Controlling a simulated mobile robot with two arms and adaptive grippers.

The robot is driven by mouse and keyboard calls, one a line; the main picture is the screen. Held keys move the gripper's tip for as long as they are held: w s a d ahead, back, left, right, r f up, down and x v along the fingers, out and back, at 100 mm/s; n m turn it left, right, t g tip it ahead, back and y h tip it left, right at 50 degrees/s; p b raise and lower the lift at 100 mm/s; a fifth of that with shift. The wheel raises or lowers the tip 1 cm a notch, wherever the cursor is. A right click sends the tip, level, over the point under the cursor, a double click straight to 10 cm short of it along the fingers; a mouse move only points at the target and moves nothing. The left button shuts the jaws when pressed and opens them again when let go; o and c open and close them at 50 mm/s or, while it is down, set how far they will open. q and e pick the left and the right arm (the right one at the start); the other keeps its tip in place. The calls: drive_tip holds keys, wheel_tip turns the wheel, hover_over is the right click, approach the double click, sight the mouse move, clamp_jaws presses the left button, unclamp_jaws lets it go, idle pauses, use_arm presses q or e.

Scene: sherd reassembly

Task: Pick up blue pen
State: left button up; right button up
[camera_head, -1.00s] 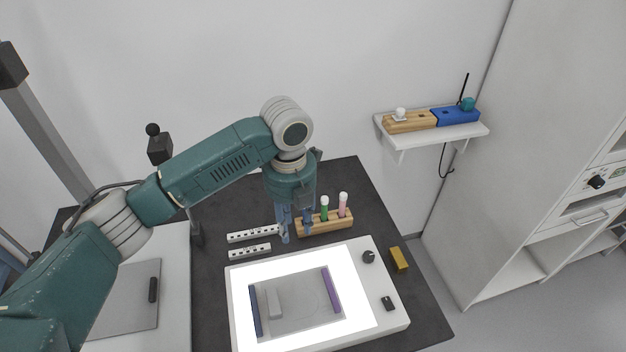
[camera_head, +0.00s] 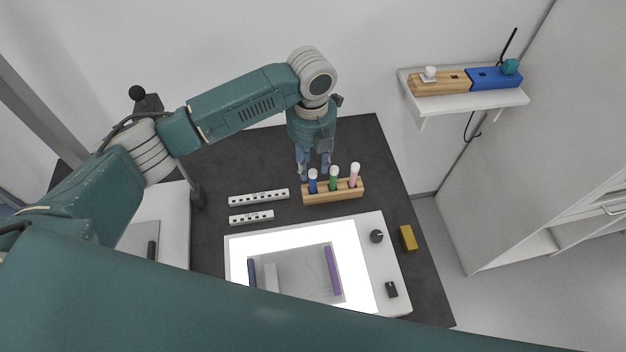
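The blue pen (camera_head: 312,186) stands upright in the left slot of a wooden rack (camera_head: 334,197), its pale top end upward. A green pen (camera_head: 334,182) and a pink pen (camera_head: 354,178) stand to its right in the same rack. My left gripper (camera_head: 314,172) points down just behind the blue pen in the picture. Its two blue-grey fingers are apart, with nothing seen between them; the pen's top overlaps the gap. I cannot tell whether a finger touches the pen. My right gripper is out of view.
A lit white light box (camera_head: 396,262) lies in front of the rack, with a grey sheet on it. White scale bars (camera_head: 258,198) lie left of the rack, a yellow block (camera_head: 408,238) to the right. A teal link of mine crosses the bottom.

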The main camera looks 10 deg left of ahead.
sight(313, 171)
use_arm(q)
wheel_tip(313, 171, down, 4)
drive_tip(key=shift+d+r+p, duration=0.15)
drive_tip(key=shift+p, duration=0.6)
drive_tip(key=shift+f, duration=0.6)
clamp_jaws()
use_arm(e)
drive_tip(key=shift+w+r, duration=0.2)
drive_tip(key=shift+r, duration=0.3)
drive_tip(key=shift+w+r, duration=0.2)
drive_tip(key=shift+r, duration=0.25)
use_arm(q)
drive_tip(key=shift+w+r, duration=0.1)
